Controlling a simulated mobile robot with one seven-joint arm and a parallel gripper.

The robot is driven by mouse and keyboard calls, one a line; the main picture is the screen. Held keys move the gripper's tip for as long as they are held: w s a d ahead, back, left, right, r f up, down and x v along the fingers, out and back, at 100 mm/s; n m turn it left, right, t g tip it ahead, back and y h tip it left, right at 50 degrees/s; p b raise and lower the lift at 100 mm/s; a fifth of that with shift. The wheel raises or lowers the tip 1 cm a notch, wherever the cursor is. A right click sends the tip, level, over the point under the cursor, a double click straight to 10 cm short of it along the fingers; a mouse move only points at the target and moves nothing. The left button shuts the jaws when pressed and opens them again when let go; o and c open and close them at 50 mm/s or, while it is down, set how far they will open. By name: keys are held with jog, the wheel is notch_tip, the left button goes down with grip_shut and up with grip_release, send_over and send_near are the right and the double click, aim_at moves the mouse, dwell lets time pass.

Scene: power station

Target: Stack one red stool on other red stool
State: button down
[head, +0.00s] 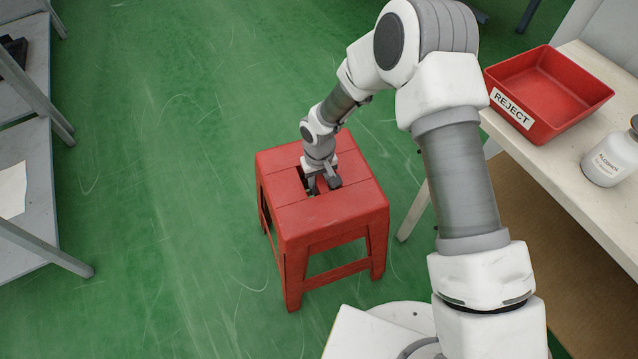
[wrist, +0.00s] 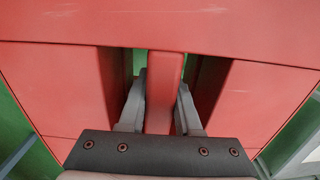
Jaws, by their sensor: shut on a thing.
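A red stool (head: 335,215) stands upright on the green floor in the middle of the head view, with slots in its seat. My gripper (head: 318,186) points down into the middle of the seat. In the wrist view, its two grey fingers (wrist: 160,108) sit in the slots on either side of the narrow red bar (wrist: 165,75) at the seat's centre and are shut on it. The fingertips are hidden below the seat surface. Only one red stool can be made out; I see no separate second stool.
A pale table (head: 560,165) on the right holds a red REJECT tray (head: 550,90) and a white alcohol bottle (head: 610,158). Grey shelving (head: 25,185) stands at the left edge. Green floor (head: 165,180) is clear between the shelving and the stool.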

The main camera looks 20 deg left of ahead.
jog(key=c, duration=0.5)
grip_release()
notch_tip(320, 180, up, 18)
jog(key=p, duration=0.5)
jog(key=shift+f+p, duration=0.25)
jog(key=shift+p, duration=0.15)
